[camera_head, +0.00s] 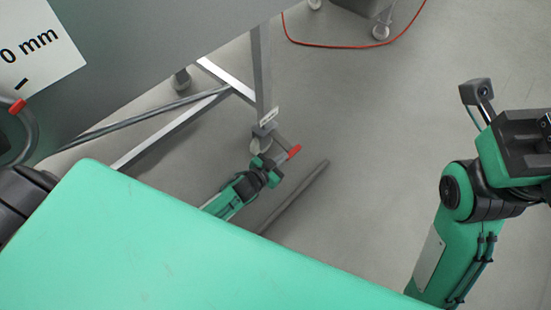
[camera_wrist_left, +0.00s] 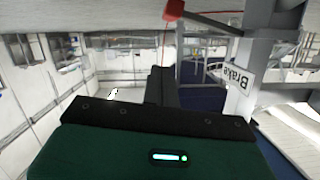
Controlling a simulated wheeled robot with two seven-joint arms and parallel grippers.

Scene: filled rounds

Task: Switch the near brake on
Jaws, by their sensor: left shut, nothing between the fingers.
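The near brake is a thin lever with a red tip (camera_head: 294,152), beside the caster at the foot of the cart's near leg (camera_head: 261,75). Its red tip also shows at the top of the left wrist view (camera_wrist_left: 173,10), with a tag reading "Brake" (camera_wrist_left: 232,77) to the right. My left gripper (camera_head: 274,174) is low by the caster, just beside the red tip. Its dark fingers (camera_wrist_left: 160,86) are shut and empty. They look apart from the lever in the wrist view. My right gripper (camera_head: 522,140) is partly cut off at the right edge, and its fingers cannot be made out.
The grey cart body (camera_head: 170,50) overhangs the upper left, with slanted frame bars (camera_head: 170,125) below. A dark grey bar (camera_head: 295,195) lies close to my left gripper. A red cable (camera_head: 330,46) lies on the floor behind. The floor centre right is clear.

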